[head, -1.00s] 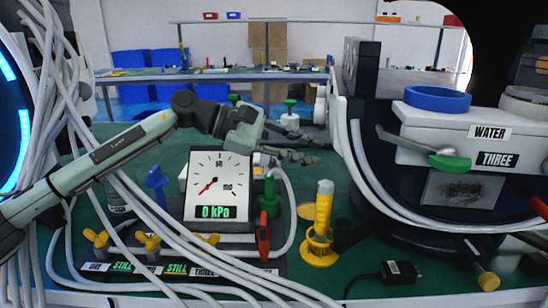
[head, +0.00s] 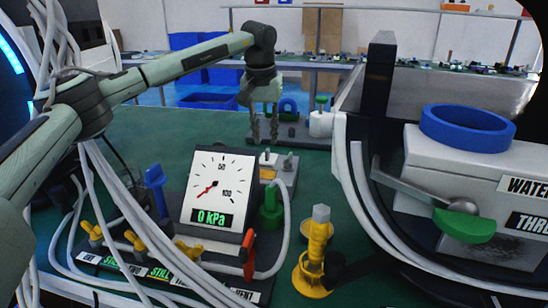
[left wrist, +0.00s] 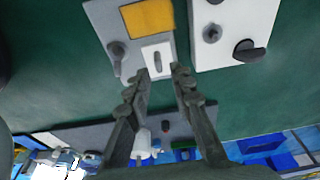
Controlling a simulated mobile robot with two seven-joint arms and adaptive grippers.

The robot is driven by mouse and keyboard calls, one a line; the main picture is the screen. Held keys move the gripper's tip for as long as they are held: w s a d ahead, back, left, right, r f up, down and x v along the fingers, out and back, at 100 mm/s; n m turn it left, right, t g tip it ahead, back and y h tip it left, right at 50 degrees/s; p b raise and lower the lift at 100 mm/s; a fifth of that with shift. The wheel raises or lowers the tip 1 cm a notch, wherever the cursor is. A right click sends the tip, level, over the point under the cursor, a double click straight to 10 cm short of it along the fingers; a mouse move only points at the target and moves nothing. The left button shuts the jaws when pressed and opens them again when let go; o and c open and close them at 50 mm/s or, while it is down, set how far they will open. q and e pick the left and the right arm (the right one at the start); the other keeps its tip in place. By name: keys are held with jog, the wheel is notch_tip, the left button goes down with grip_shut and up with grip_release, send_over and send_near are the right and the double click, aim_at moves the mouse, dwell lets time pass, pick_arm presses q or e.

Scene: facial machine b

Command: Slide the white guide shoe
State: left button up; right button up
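The white guide shoe, as I take it, is the small white block with a slot (left wrist: 157,60) on a grey plate (left wrist: 103,22) beside a yellow patch in the left wrist view. In the head view it appears as a small white piece (head: 268,158) behind the gauge. My left gripper (head: 264,140) hangs pointing down just above and behind it. In the left wrist view its two fingers (left wrist: 161,72) are apart, with the shoe just beyond the tips and nothing held. I cannot tell whether they touch it. My right gripper is not in view.
A pressure gauge reading 0 kPa (head: 215,190) stands in front of the plate. White hoses (head: 120,215) and a green fitting (head: 271,207) are close by. A second panel with knobs (left wrist: 230,30) lies beside the plate. The water machine (head: 440,190) stands at right.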

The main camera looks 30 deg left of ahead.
aim_at(267, 150)
pick_arm(q)
jog(key=shift+w+f, duration=0.25)
jog(key=shift+f, duration=1.05)
jog(key=shift+w+f, duration=0.25)
jog(key=shift+f, duration=1.3)
